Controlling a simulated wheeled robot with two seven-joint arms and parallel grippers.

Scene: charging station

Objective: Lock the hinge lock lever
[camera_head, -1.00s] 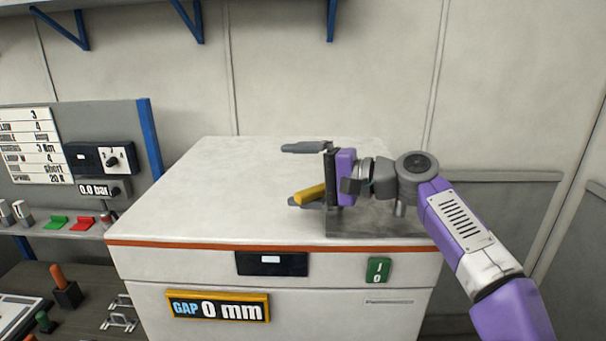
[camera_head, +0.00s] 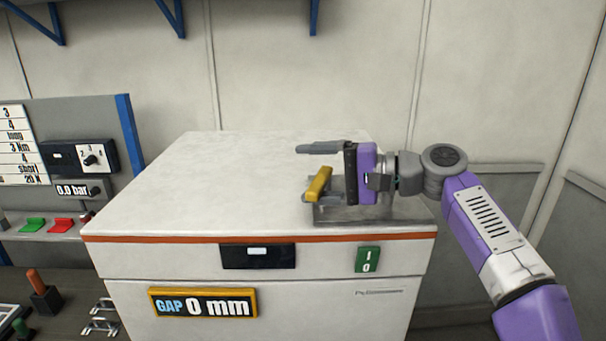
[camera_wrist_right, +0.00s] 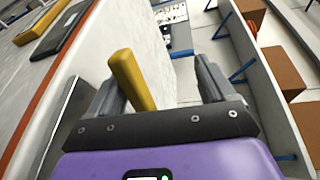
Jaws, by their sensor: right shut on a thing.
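The yellow hinge lock lever (camera_head: 318,184) stands at a slant by a grey metal plate (camera_head: 400,213) on the white cabinet top. My right gripper (camera_head: 321,173) reaches in from the right, over the plate. In the right wrist view, the lever (camera_wrist_right: 132,80) runs close along the left finger, with a gap to the right finger. The lever's lower end and the hinge are partly hidden by the gripper. My left gripper is not in view.
The white cabinet (camera_head: 215,190) has a clear top to the left. Its front carries a "GAP 0 mm" display (camera_head: 203,303) and a green switch (camera_head: 368,260). A grey panel with dials (camera_head: 83,156) stands at left. A wall (camera_head: 300,70) rises behind.

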